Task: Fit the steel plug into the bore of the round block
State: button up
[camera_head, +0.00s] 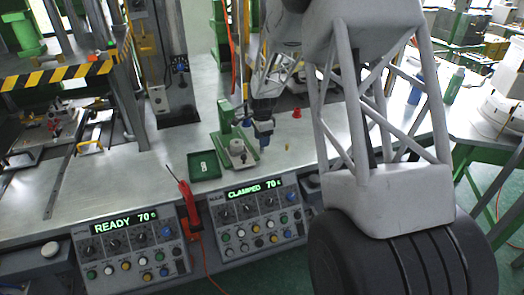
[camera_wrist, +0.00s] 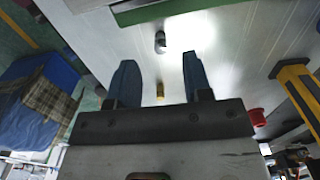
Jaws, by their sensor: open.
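The steel plug (camera_wrist: 160,42), a small grey cylinder, stands on the bench in the wrist view, just beyond my fingertips and in line with the gap between them. I cannot make it out in the head view. My gripper (camera_wrist: 160,64) is open and empty, its two blue fingers apart. In the head view my gripper (camera_head: 264,139) is low over the bench, just right of the green fixture. The round block (camera_head: 238,148) is grey and sits on the green fixture's base (camera_head: 250,163). Its bore is too small to make out.
A small brass piece (camera_head: 287,147) and a red piece (camera_head: 297,113) stand right of my gripper. A green tray (camera_head: 204,166) lies left of the fixture. Control panels (camera_head: 258,214) reading READY and CLAMPED line the front edge. A red-handled tool (camera_head: 184,190) hangs between them.

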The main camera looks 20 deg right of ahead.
aim_at(262, 150)
jog(key=shift+f, duration=2.45)
grip_shut()
